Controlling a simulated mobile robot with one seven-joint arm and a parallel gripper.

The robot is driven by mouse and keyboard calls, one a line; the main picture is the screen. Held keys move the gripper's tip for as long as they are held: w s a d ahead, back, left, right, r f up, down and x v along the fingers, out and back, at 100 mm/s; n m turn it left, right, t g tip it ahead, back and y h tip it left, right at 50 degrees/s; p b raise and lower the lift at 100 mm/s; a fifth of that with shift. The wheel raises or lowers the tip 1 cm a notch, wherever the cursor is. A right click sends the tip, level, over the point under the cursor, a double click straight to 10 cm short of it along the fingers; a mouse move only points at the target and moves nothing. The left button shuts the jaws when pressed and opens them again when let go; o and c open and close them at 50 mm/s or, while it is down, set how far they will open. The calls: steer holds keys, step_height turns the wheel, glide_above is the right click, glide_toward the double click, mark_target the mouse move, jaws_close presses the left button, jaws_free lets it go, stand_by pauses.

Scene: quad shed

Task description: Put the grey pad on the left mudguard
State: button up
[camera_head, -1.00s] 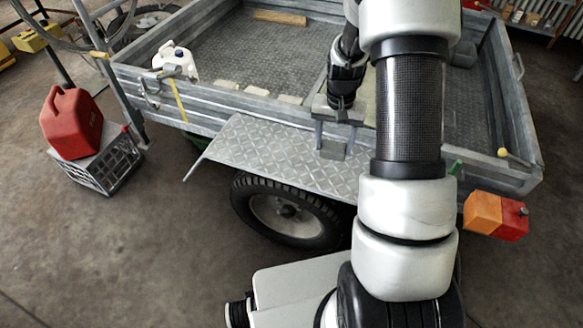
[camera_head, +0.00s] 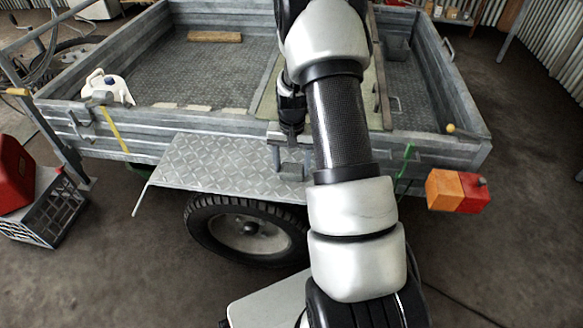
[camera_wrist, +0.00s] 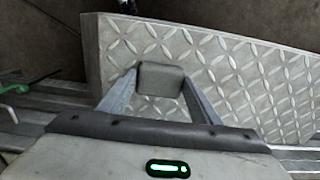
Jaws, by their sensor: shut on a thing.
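The left mudguard is a grey checker-plate shelf (camera_head: 215,165) along the near side of the trailer, above its wheel. It also fills much of the wrist view (camera_wrist: 245,75). My gripper (camera_head: 291,152) is shut on the grey pad (camera_head: 292,169), a small dark block, over the right end of the mudguard. In the wrist view the pad (camera_wrist: 161,79) sits between the two fingertips of my gripper (camera_wrist: 160,84), with mudguard plate around its right and far sides. I cannot tell whether the pad touches the plate.
The trailer's side wall (camera_head: 120,140) rises just behind the mudguard. A white jug (camera_head: 108,88) and yellow strap (camera_head: 113,130) are at its left, a green strap (camera_head: 405,165) and orange-red lamp (camera_head: 458,190) at its right. The mudguard's left and middle are bare.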

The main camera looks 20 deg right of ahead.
steer(key=shift+f, duration=0.1)
steer(key=shift+f, duration=0.15)
steer(key=o, duration=1.1)
